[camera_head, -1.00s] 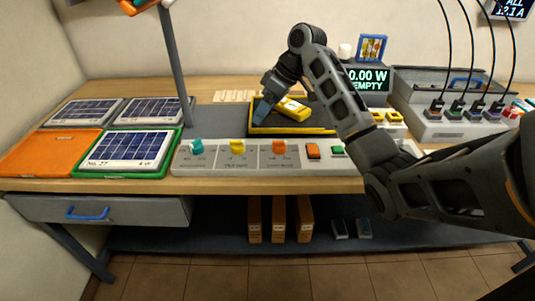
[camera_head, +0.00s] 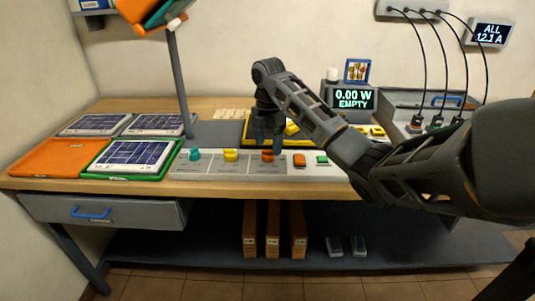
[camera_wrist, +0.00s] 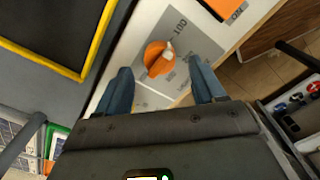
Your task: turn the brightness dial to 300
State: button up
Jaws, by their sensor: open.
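The control strip (camera_head: 213,173) lies along the bench's front edge, with a teal dial (camera_head: 195,155), a yellow dial (camera_head: 230,156) and an orange dial (camera_head: 268,156). I cannot read which one is labelled brightness. My gripper (camera_head: 266,138) is open and empty, pointing down over the orange dial. In the wrist view, the orange dial (camera_wrist: 157,60) shows between and just beyond the blue fingertips (camera_wrist: 160,75); its pale pointer faces the upper right. I see no finger touching it. The meter display (camera_head: 353,98) reads 0.00 W and EMPTY.
An orange button (camera_head: 299,160) and a green button (camera_head: 322,160) sit right of the dials. A yellow-rimmed tray (camera_head: 245,130) lies behind the strip. Solar panels stand at left, one in a green tray (camera_head: 161,172). An empty orange tray (camera_head: 58,157) is beside it.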

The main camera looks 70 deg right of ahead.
aim_at(268, 150)
jog(key=shift+f, duration=1.5)
jog(key=shift+c, duration=0.2)
jog(key=c, duration=1)
jog(key=shift+p, duration=0.3)
